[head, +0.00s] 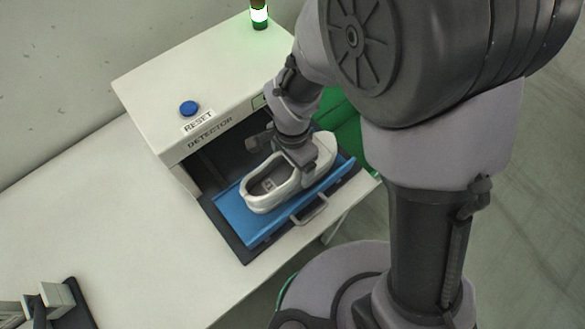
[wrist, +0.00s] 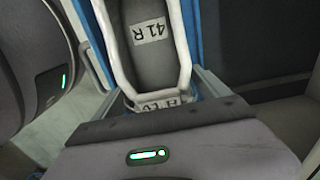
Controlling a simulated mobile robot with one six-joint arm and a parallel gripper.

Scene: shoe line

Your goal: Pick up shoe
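A white shoe (head: 262,200) with a dark inside rests on the blue tray (head: 240,218) in front of the detector. In the wrist view the shoe (wrist: 150,65) shows a "41 R" label on its insole and lettering on its near end. My gripper (head: 308,160) is down over the shoe's far right end in the head view. In the wrist view its fingers stand apart on either side of the shoe's near end, with a sliver of blue between the shoe and the right finger. The fingertips are partly hidden, so contact is not clear.
The white detector box (head: 160,85) stands just behind the tray, with a blue reset button (head: 188,108) and a lit green lamp (head: 259,14) on top. A metal handle (head: 309,210) is at the tray's front. The white table (head: 110,230) is clear to the left, apart from a dark fixture at lower left.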

